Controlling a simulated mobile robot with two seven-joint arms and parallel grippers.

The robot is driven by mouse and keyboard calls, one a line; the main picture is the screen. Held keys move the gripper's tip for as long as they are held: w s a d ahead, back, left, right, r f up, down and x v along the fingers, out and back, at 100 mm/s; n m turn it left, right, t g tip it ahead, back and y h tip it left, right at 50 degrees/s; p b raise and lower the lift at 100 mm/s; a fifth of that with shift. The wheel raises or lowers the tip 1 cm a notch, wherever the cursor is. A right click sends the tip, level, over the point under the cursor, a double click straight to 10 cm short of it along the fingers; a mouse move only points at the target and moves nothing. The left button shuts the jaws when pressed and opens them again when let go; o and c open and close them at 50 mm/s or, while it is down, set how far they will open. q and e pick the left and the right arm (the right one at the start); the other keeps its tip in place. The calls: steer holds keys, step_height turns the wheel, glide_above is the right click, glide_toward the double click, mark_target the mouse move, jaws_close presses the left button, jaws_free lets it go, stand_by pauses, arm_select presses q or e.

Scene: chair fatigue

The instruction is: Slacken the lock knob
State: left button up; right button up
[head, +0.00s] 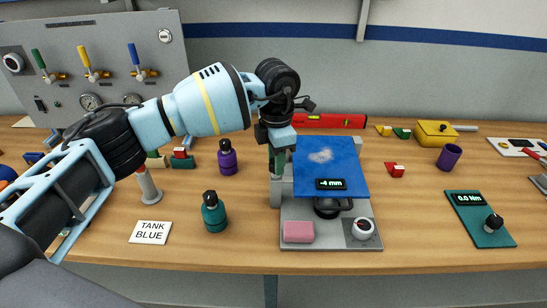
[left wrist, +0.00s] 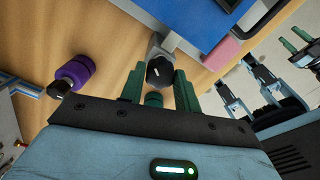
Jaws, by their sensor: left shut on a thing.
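The lock knob (left wrist: 160,72) is black with a pale mark. It sits on a grey post at the left side of the blue plate (head: 347,168), which carries a display reading -4 mm. My left gripper (left wrist: 160,76) is shut on the knob, one green finger on each side. In the head view the left gripper (head: 278,150) points down at the post (head: 275,193), and the knob is hidden there behind the gripper. What seems to be my right gripper (left wrist: 296,40) shows at the right edge of the left wrist view, too small to tell its state.
A teal bottle (head: 214,212), a purple bottle (head: 227,157) and a TANK BLUE card (head: 151,232) lie left of the grey base (head: 320,239). The base bears a pink block (head: 298,232) and a white dial (head: 362,229). A red level (head: 330,121) lies behind.

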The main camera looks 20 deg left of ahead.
arm_select(q)
steer(key=n, duration=0.3)
steer(key=shift+n+p, duration=0.3)
steer(key=shift+n, duration=1.8)
arm_select(e)
steer(key=shift+w+d+r, duration=0.1)
steer(key=shift+w+r, duration=0.5)
arm_select(q)
steer(key=o, duration=1)
steer(key=shift+r, duration=3.9)
arm_select(e)
steer(key=shift+s+f, duration=0.3)
